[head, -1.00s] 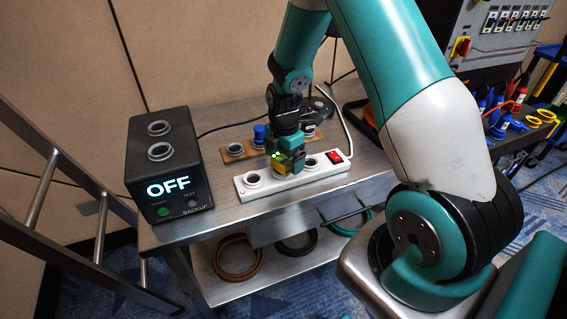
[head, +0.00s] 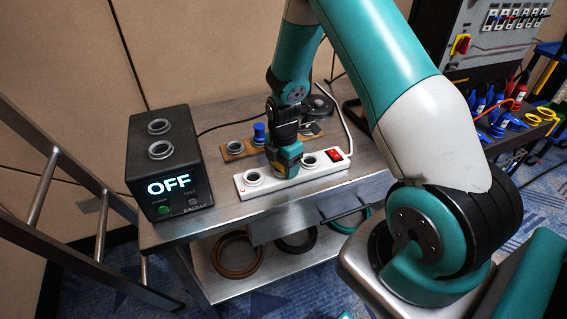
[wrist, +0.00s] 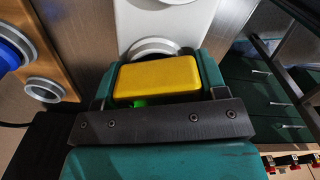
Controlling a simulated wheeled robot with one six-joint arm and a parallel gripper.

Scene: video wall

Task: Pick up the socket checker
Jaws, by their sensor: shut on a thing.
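The socket checker is a yellow block (wrist: 157,77) in the wrist view, with a bit of green light below it. My gripper (wrist: 157,88) is shut on it, one finger at each side. In the head view my gripper (head: 282,165) is over the middle of the white power strip (head: 314,174) and hides most of the checker. The checker's lower end is hidden, so I cannot tell whether it is seated in the strip's socket or just above it. A white socket ring shows right behind it in the wrist view.
A black backup box (head: 165,165) reading OFF stands at the left. A brown socket board (head: 236,151) with a blue plug (head: 259,133) lies behind the strip. A metal bench (head: 215,218) carries them. A ladder (head: 50,200) stands at far left.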

